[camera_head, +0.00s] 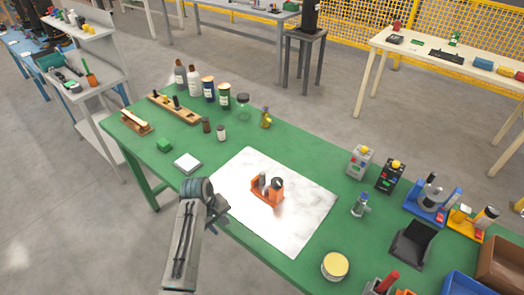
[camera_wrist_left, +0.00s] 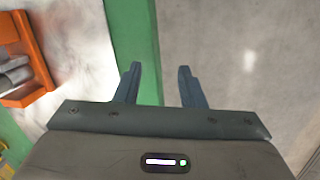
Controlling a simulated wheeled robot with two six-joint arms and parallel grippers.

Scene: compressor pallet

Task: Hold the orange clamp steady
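The orange clamp (camera_head: 267,194) stands on the white marbled sheet (camera_head: 305,205) in the middle of the green table, with grey cylindrical parts in it. Part of the clamp (camera_wrist_left: 40,55) shows at the left edge of the left wrist view. My left gripper (camera_head: 221,213) is at the table's front edge, to the left of the clamp and apart from it. In the left wrist view my left gripper (camera_wrist_left: 158,85) has its two fingers spread with nothing between them. My right gripper is not in view.
A white square block (camera_head: 187,163) and a green block (camera_head: 164,146) lie left of the sheet. Bottles and jars (camera_head: 208,88) stand at the back left. A yellow-lidded tin (camera_head: 335,265) and a black holder (camera_head: 411,244) are on the right. The sheet is otherwise clear.

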